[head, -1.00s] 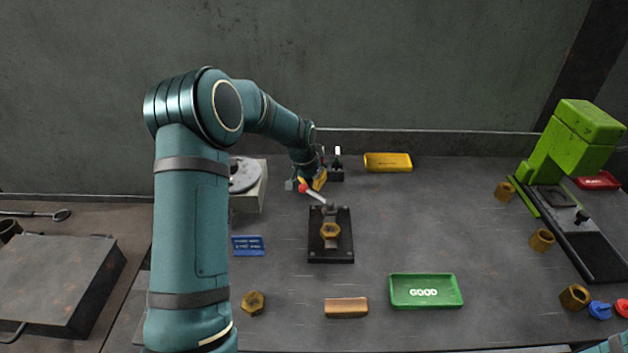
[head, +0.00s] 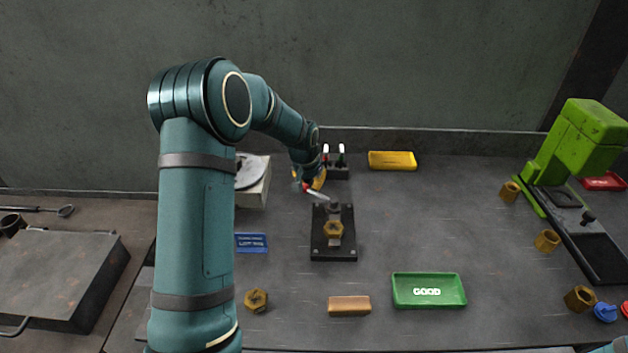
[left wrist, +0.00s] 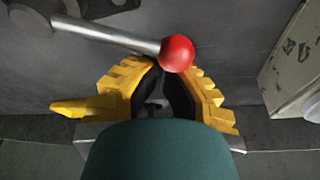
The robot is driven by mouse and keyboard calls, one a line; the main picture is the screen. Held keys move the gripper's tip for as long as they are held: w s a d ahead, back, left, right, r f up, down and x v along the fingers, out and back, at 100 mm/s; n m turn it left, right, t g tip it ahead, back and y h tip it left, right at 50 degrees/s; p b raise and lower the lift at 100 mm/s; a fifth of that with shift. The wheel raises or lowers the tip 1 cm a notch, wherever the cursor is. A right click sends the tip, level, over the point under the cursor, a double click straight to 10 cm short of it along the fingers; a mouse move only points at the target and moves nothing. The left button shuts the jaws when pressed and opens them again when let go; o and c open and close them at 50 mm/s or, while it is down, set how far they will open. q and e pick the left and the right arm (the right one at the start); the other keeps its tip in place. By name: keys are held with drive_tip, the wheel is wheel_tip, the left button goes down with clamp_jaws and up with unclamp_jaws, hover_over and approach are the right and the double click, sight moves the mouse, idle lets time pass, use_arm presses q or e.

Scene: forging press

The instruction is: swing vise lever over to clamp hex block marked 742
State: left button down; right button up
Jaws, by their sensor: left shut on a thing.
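The vise (head: 333,254) is a black plate on the bench, with a brass hex block (head: 333,230) seated at its middle. No number can be read on the block. The vise lever (head: 317,195) is a silver rod that slants from the back of the vise up and left to a red ball knob. In the left wrist view the red knob (left wrist: 177,53) sits at the yellow fingertips of my left gripper (left wrist: 163,72). My left gripper (head: 309,184) is shut on the lever at its knob end. My right gripper is out of view.
A green GOOD tray (head: 429,305), a brown bar (head: 349,305) and another hex block (head: 256,300) lie in front. A blue card (head: 251,243) lies left of the vise. A yellow tray (head: 392,161) is behind. A green press (head: 580,145) stands right.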

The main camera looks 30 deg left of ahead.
use_arm(q)
drive_tip(key=s+n+y, duration=0.1)
drive_tip(key=s+n, duration=0.2)
drive_tip(key=shift+a, duration=0.15)
drive_tip(key=shift+s+n+g, duration=0.3)
drive_tip(key=shift+s+n, duration=0.4)
drive_tip(key=shift+n, duration=0.4)
drive_tip(key=shift+s+d+r+n+y+p, duration=0.1)
drive_tip(key=shift+s+d+n+y+p, duration=0.1)
drive_tip(key=shift+s+n+y+p, duration=0.45)
drive_tip(key=shift+s+d+n+g+p, duration=0.2)
drive_tip(key=shift+s+n+p, duration=0.15)
drive_tip(key=shift+n, duration=0.25)
drive_tip(key=shift+s+d+n+g+p, duration=0.1)
drive_tip(key=shift+s+n+g+p, duration=0.1)
drive_tip(key=shift+s+n, duration=0.3)
drive_tip(key=shift+s+d+n+g+p, duration=0.3)
drive_tip(key=shift+s+n+p, duration=0.35)
drive_tip(key=shift+n, duration=0.3)
drive_tip(key=shift+s+d+n+g+y+p, duration=0.3)
drive_tip(key=shift+s+d+n+p, duration=0.35)
drive_tip(key=shift+n+p, duration=0.5)
drive_tip(key=shift+s+d+n+p, duration=0.3)
drive_tip(key=shift+s+d+n, duration=0.05)
drive_tip(key=shift+n, duration=0.3)
drive_tip(key=shift+d+f, duration=0.1)
drive_tip(key=shift+f, duration=0.1)
drive_tip(key=shift+d+r, duration=0.1)
